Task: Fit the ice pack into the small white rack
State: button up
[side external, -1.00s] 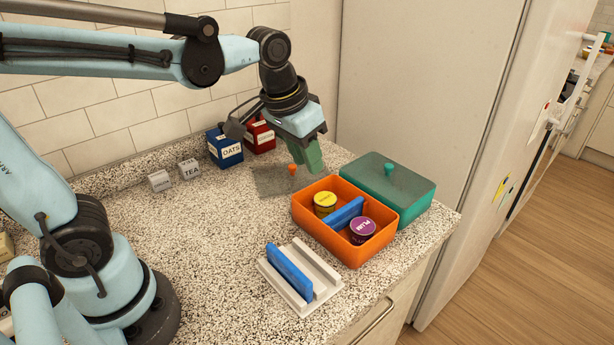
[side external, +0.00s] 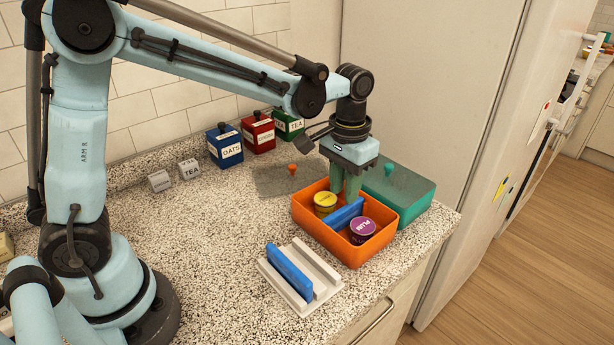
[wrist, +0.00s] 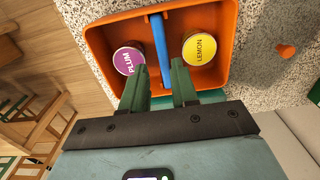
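One blue ice pack (side external: 344,216) stands on edge across the middle of the orange box (side external: 358,254); it also shows in the wrist view (wrist: 159,38). A second blue ice pack (side external: 289,272) stands in the left slot of the small white rack (side external: 325,277), and the rack's right slot is empty. My gripper (side external: 346,194) points down over the back part of the orange box. In the wrist view my gripper (wrist: 159,78) is open, with its green fingers apart and in line with either side of the boxed ice pack. Nothing is between them.
A yellow lemon tin (side external: 325,203) and a purple plum tin (side external: 362,231) flank the ice pack in the box. A teal lidded box (side external: 412,199) stands close behind. A flat lid with an orange knob (side external: 270,182) lies at the back. The counter left of the rack is clear.

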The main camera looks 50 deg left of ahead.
aim_at(344, 208)
jog(key=shift+w+a+f, duration=0.1)
jog(key=shift+w+f, duration=0.1)
jog(key=shift+f, duration=1.5)
jog(key=shift+w+a+f, duration=0.1)
jog(key=shift+w+f, duration=0.05)
jog(key=shift+f, duration=1.55)
grip_shut()
